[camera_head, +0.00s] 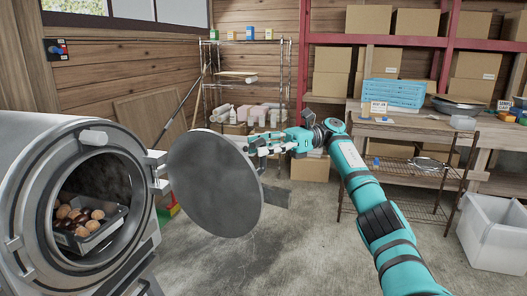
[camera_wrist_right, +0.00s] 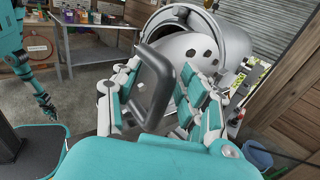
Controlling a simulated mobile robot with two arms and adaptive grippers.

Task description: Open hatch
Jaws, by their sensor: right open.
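The hatch (camera_head: 215,180) is a round grey metal disc, swung well out from the round opening of a grey drum machine (camera_head: 40,160). Inside the opening is a dark tray (camera_head: 100,238) with several brown chestnuts (camera_head: 75,215). My right gripper (camera_head: 268,148) is at the far side of the hatch, near its right edge. In the right wrist view the open fingers of my right gripper (camera_wrist_right: 155,95) stand on both sides of a grey loop handle (camera_wrist_right: 150,75); I cannot tell whether they touch it. My left gripper (camera_wrist_right: 45,103) shows small at the left of that view; its jaws are unclear.
A workbench (camera_head: 400,130) with a blue crate (camera_head: 393,93) stands at the right, with a white bin (camera_head: 493,235) beside it. A wire shelf (camera_head: 205,100) and cardboard boxes (camera_head: 325,75) line the back. The concrete floor (camera_head: 320,250) between is clear.

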